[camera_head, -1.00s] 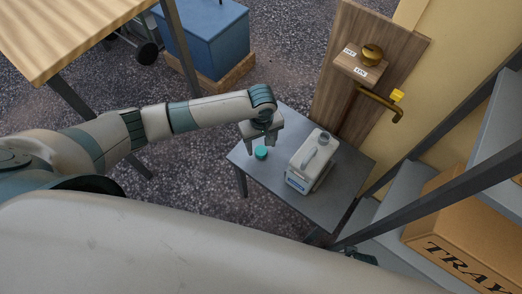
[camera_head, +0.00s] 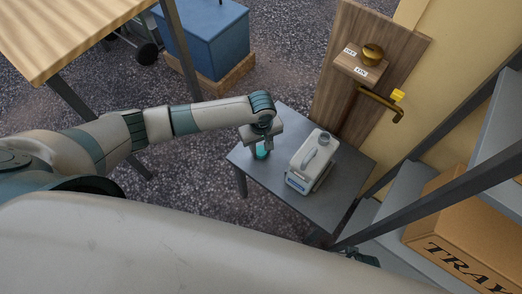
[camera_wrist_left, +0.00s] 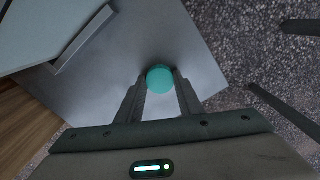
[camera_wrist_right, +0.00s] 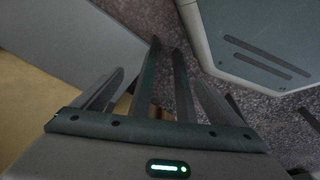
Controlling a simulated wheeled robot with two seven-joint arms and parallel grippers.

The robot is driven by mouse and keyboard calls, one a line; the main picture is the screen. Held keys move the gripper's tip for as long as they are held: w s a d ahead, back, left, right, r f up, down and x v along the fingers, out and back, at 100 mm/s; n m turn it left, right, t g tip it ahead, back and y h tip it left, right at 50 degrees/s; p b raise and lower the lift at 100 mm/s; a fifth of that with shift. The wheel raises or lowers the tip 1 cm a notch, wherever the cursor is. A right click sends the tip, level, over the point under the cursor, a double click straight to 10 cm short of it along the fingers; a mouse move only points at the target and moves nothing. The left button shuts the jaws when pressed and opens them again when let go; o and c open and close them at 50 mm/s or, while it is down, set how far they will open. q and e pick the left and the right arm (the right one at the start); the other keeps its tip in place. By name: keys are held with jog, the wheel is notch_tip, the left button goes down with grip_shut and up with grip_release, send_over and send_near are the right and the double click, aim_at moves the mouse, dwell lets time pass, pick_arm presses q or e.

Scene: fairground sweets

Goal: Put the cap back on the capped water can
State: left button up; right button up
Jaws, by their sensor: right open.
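The turquoise cap (camera_head: 262,150) lies on the small grey table near its left corner. My left gripper (camera_wrist_left: 160,78) points down over it, with one finger close on each side of the cap. The frames do not show whether the fingers press on it. The white water can (camera_head: 312,162) stands upright on the same table, right of the cap. Its neck (camera_head: 325,139) is bare at the top. My right gripper (camera_wrist_right: 166,42) is open and empty, away from the cap and can.
The small grey table (camera_head: 290,124) has free surface around the can. A wooden board with a brass knob (camera_head: 372,54) and a brass handle (camera_head: 384,103) stands behind it. Grey shelving with a cardboard box (camera_head: 455,225) is at the right. A blue chest (camera_head: 205,40) stands at the back.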

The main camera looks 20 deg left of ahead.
aim_at(261, 150)
pick_arm(q)
jog(key=shift+c, duration=0.5)
pick_arm(e)
jog(key=shift+w, duration=0.15)
pick_arm(q)
jog(key=shift+r, duration=0.35)
notch_tip(261, 150, up, 9)
jog(key=p, duration=0.1)
jog(key=shift+r, duration=0.15)
pick_arm(e)
notch_tip(261, 150, down, 3)
jog(key=shift+d, duration=0.15)
jog(key=shift+s, duration=0.25)
